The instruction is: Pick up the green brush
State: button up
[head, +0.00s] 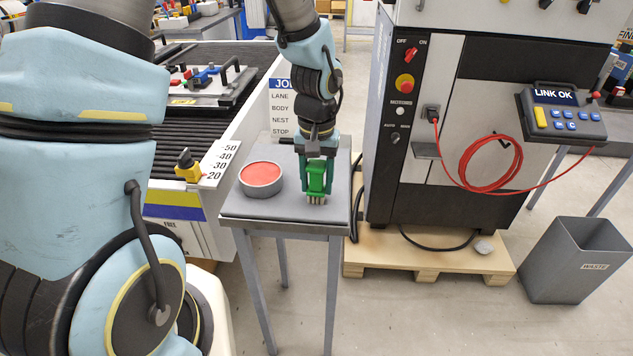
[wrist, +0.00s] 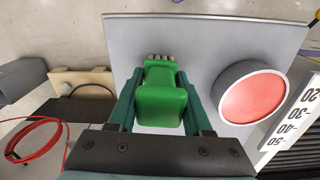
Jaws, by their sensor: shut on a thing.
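The green brush (head: 316,178) is upright over the right part of a small grey table (head: 240,207), bristles down. My gripper (head: 317,182) comes from above with a dark green finger on each side of the brush and is shut on it. In the wrist view the brush (wrist: 160,95) sits between the two fingers of my gripper (wrist: 162,105), its bristles pointing to the top of the picture. I cannot tell whether the bristles touch the table top.
A round grey dish with a red top (head: 261,177) stands left of the brush on the table. A control cabinet (head: 440,120) on a wooden pallet (head: 425,257) stands close on the right. A conveyor (head: 190,123) is on the left. A waste bin (head: 575,262) stands at the far right.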

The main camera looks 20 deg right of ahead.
grip_shut()
